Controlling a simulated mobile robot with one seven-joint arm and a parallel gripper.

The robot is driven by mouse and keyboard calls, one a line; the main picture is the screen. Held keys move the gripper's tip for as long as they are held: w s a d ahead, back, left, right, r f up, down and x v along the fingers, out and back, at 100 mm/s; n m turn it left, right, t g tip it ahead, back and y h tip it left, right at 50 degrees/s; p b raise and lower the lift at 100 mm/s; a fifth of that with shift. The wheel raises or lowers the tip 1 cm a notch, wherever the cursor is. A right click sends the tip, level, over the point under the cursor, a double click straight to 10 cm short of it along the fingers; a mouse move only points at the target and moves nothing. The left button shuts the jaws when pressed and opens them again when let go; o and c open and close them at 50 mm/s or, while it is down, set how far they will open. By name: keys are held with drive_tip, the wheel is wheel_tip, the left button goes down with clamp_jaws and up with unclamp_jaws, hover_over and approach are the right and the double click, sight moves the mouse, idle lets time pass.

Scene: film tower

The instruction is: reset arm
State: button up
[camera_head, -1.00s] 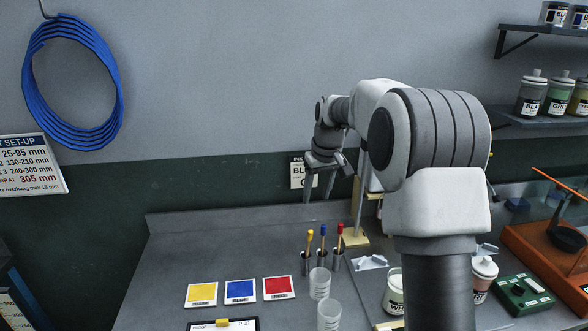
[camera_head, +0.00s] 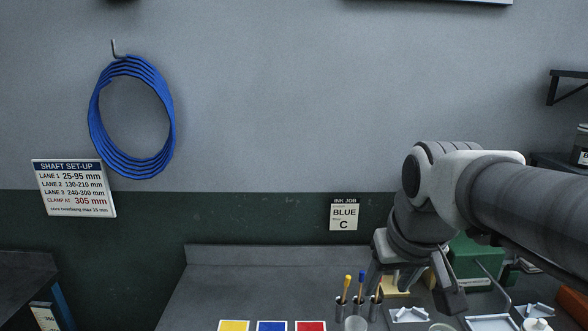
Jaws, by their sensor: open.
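My gripper (camera_head: 412,285) is at the lower right, in front of the back of the workbench (camera_head: 260,280). Its two fingers point down and stand wide apart, with nothing seen between them that it holds. My arm reaches in from the right edge and hides part of the bench's right side. Behind the gripper, a green box (camera_head: 470,262) is partly hidden by the arm.
Pens in metal holders (camera_head: 359,303) stand just left of the gripper. Yellow (camera_head: 233,326), blue (camera_head: 272,326) and red (camera_head: 310,326) cards lie at the lower edge. A blue hose coil (camera_head: 165,130), a set-up sign (camera_head: 73,188) and an ink job card (camera_head: 344,212) hang on the wall.

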drive_tip(key=s+f, duration=0.3)
drive_tip(key=s, duration=0.6)
drive_tip(key=shift+s+f+m+t, duration=0.35)
drive_tip(key=shift+f+m+t, duration=0.05)
